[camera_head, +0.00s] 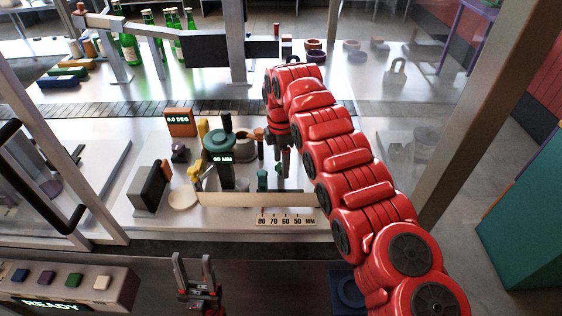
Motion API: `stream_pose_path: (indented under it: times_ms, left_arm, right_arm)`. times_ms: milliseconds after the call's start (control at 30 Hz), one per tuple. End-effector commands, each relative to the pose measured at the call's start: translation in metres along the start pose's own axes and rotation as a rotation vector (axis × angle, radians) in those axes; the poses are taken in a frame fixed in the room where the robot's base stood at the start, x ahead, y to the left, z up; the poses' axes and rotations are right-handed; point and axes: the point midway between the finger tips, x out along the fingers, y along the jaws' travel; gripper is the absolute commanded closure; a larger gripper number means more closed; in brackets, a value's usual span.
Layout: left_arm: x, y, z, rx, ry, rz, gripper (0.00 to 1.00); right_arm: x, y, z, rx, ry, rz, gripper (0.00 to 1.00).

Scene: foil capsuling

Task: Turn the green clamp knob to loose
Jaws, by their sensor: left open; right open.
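A small dark green knob (262,178) stands on the white bench just left of my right gripper. A larger round green disc (218,140) sits behind it on a device with an "80 MM" display (222,158). I cannot tell for sure which of the two is the clamp knob, or how it is turned. My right gripper (282,170) points down at the right end of this device, open, apparently holding nothing. Whether it touches the small knob is unclear. My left gripper (194,262) is open and empty, pointing up in front of the bench.
A pale scale bar (258,199) marked in MM runs along the front. An orange display (180,122) reads about 0.0 DEG. A dark grey block (149,187) stands to the left. Green bottles (130,50) stand at the back. A button panel (62,283) reads READY. Frame posts flank the bench.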

Motion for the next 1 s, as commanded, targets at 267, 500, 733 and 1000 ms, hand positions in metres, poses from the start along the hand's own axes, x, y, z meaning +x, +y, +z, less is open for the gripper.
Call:
stream_pose_path:
  times_ms: [267, 500, 733, 1000]
  left_arm:
    - [0.024, -0.001, -0.004, 0.000, 0.000, 0.000, 0.50]
    - [0.072, -0.004, -0.012, 0.000, 0.000, 0.000, 0.50]
    - [0.113, -0.006, -0.019, 0.000, 0.000, 0.000, 0.50]
    - [0.135, -0.007, -0.023, 0.000, 0.000, 0.000, 0.50]
  right_arm:
    - [-0.058, 0.001, -0.002, -0.001, 0.002, 0.005, 0.27]
    - [-0.108, 0.000, -0.001, -0.002, 0.001, 0.001, 0.27]
    - [-0.150, -0.001, 0.000, -0.001, 0.000, -0.001, 0.27]
    - [-0.171, 0.000, -0.001, -0.001, 0.001, 0.000, 0.27]
